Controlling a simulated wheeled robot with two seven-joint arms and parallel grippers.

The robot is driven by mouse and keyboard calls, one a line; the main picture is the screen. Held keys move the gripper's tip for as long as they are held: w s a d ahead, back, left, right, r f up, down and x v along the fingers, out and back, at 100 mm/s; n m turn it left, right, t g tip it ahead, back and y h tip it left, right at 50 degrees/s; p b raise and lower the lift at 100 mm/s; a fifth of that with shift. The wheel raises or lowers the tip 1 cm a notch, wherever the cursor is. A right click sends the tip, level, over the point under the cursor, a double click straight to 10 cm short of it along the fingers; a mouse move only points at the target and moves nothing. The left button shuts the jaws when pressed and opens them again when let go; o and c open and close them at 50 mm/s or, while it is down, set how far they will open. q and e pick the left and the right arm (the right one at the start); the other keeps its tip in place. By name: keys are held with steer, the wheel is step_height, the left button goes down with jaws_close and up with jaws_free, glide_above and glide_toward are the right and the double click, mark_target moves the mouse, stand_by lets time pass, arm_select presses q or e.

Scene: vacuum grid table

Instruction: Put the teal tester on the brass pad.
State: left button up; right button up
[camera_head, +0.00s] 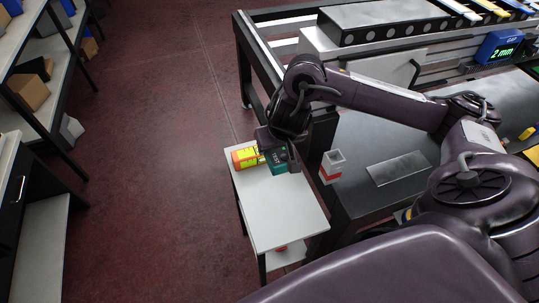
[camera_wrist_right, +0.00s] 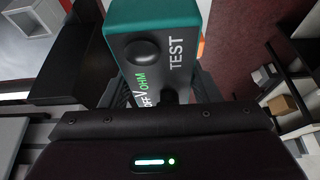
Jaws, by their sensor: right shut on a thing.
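The teal tester (camera_head: 277,162) is at the far end of the small white side table (camera_head: 280,212). My right gripper (camera_head: 277,149) is shut on it from above. In the right wrist view the tester (camera_wrist_right: 155,40) sits between the fingers (camera_wrist_right: 162,88), with its dark face, round knob and "TEST" lettering showing. I cannot tell whether its underside touches the tabletop. No clearly brass-coloured pad shows; a flat grey metallic plate (camera_head: 398,168) lies on the dark bench to the right. My left gripper is not in view.
A yellow and orange object (camera_head: 247,157) lies on the white table right beside the tester. The near part of the white table is clear. Shelves (camera_head: 50,80) stand at left.

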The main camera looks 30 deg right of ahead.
steer(key=b, duration=0.3)
glide_above(273, 186)
steer(key=s, duration=0.2)
steer(key=f, duration=1.4)
steer(key=shift+w+a, duration=0.2)
steer(key=shift+w, duration=0.05)
steer(key=shift+f+b, duration=0.3)
steer(key=shift+f, duration=2.15)
steer(key=shift+f, duration=0.2)
steer(key=o, duration=1.1)
